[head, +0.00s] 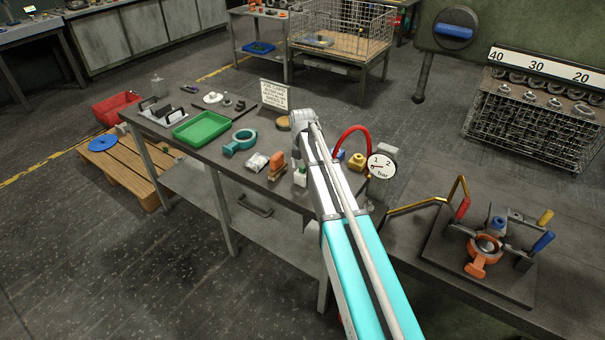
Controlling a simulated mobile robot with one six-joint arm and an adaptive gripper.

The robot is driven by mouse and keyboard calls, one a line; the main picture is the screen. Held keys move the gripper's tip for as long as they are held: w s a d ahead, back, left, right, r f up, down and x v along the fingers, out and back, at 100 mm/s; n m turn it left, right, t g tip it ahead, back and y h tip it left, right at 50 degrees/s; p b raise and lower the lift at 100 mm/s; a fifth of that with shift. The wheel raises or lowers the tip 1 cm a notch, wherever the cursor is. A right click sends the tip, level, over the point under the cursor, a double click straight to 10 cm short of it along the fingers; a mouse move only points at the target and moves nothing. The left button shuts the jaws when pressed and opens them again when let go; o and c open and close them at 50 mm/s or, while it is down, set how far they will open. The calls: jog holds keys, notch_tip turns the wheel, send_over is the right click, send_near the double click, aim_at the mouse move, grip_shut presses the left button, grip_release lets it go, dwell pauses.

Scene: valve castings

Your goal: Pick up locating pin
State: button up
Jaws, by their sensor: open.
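I cannot pick out the locating pin for sure. Small dark parts (240,105) lie at the back of the grey workbench (207,150), too small to identify. My arm crosses the bench from the lower right and ends in a grey joint near its back edge. My gripper cannot be made out; the arm may hide it and part of the bench top.
On the bench are a green tray (201,127), a teal ring casting (240,142), an orange part (277,166) and a sign (274,95). A pressure gauge (381,166) stands right of my arm. A clamping fixture (485,250) holds an orange casting on the right-hand bench.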

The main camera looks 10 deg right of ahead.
dwell(0.4)
grip_shut()
